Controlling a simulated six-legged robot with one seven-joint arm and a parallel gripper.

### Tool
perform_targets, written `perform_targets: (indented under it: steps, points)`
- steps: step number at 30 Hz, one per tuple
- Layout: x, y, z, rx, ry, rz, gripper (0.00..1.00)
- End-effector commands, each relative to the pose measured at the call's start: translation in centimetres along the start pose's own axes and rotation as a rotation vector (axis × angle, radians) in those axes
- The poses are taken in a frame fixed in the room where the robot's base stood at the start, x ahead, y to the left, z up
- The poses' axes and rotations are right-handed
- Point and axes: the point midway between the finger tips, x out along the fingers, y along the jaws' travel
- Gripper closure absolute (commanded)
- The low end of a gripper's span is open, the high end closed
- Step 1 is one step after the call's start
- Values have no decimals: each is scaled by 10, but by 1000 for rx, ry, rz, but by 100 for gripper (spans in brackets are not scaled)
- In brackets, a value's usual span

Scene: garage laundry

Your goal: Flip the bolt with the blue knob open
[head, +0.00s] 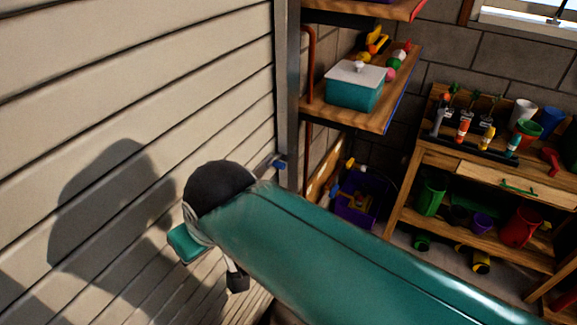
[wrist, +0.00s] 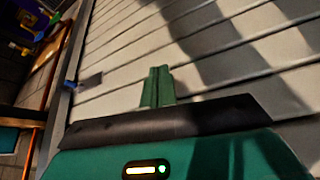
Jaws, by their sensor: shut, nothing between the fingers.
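The small blue knob (head: 281,165) shows in the head view beside the grey metal post, at the edge of the light slatted panel, just above my arm. In the wrist view the blue knob (wrist: 70,86) is left of my gripper, with a dark grey plate (wrist: 91,81) next to it on the slats. The bolt itself is too small and blurred to tell its position. My gripper (wrist: 158,73) has its green fingers together and empty in front of the slatted panel, to the right of the knob and apart from it.
The slatted panel (head: 120,90) fills the left side, with my arm's shadow on it. Right of the post (head: 288,90) are a wooden shelf (head: 370,118) with a teal box (head: 355,92), a purple crate (head: 362,203) and a wooden workbench (head: 480,170) with tools.

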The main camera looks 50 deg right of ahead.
Motion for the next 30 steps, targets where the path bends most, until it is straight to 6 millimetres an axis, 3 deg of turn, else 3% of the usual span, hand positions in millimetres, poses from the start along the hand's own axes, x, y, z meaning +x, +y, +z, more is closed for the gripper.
perform_targets:
  steps: [5, 12, 20, 26, 30]
  points:
    - [9, 2, 3, 46, -50, -29, 100]
    - [46, 8, 9, 266, -226, -201, 100]
    - [83, 26, -7, 584, -302, -469, 100]
    - [108, 64, -29, 846, -233, -673, 100]
    - [124, 107, -43, 1033, -117, -794, 100]
